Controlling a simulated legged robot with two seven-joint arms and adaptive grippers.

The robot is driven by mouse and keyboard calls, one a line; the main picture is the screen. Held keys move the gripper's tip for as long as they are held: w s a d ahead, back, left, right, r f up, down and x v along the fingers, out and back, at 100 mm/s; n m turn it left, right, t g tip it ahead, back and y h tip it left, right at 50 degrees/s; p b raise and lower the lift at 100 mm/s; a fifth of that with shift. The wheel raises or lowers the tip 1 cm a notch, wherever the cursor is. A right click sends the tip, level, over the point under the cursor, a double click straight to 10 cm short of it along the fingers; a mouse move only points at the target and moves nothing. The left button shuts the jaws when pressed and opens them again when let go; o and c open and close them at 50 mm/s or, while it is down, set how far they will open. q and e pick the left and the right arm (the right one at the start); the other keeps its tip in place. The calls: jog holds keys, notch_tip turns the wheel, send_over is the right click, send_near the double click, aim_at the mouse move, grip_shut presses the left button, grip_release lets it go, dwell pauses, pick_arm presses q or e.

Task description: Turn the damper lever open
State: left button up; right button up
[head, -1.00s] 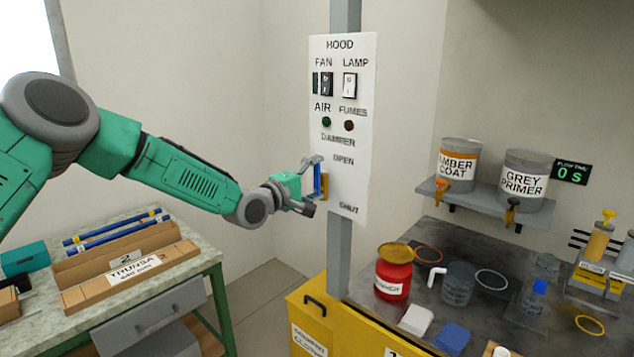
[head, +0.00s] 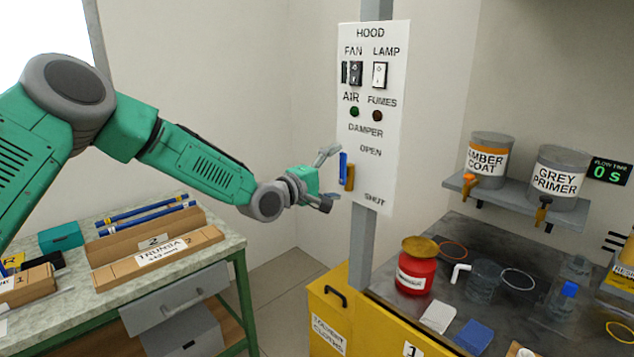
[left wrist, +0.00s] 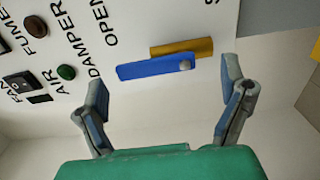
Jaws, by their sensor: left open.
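The damper lever (head: 343,167) is a blue bar on the white hood panel (head: 387,110), below the word DAMPER and between OPEN and SHUT. An orange bar (head: 350,177) lies behind and beside it. In the left wrist view the blue lever (left wrist: 145,68) has a grey knob near one end; it extends from there toward the OPEN side. My left gripper (head: 331,178) is open and empty just left of the lever, apart from it. In the left wrist view its two fingers (left wrist: 165,84) stand to either side of the lever's length. My right gripper is not in view.
The panel hangs on a grey post (head: 362,240). A yellow cabinet (head: 330,310) and a dark bench with a red can (head: 416,272) stand below right. A workbench with cardboard trays (head: 160,250) is at lower left. The space around my left forearm is clear.

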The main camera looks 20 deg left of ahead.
pick_arm(q)
jog(key=v, duration=0.9)
jog(key=shift+s+a+f, duration=0.15)
jog(key=shift+f, duration=0.05)
jog(key=s+d+f+m+g+y+b, duration=0.1)
jog(key=s+d+f+m+g+b, duration=0.3)
jog(key=f, duration=0.6)
jog(key=s+d+f+g, duration=0.1)
jog(key=s+d+f, duration=0.1)
jog(key=s+f, duration=0.6)
jog(key=s+d+f+m+g+y+b, duration=0.1)
jog(key=s+d+f+m+g, duration=0.2)
jog(key=f, duration=0.9)
jog(key=s+a+f+m+g+y+b, duration=0.1)
jog(key=s+a+f+m+g+b, duration=0.1)
jog(key=s+f, duration=0.3)
jog(key=s+a+f+m+g+y+b, duration=0.2)
jog(key=s+f, duration=0.4)
jog(key=s, duration=0.8)
jog(key=s+a+f+m+g+y+b, duration=0.2)
jog(key=s+f, duration=0.4)
jog(key=s, duration=0.4)
jog(key=shift+a+m+g, duration=0.45)
jog(key=shift+m+g, duration=0.15)
jog(key=shift+g, duration=0.4)
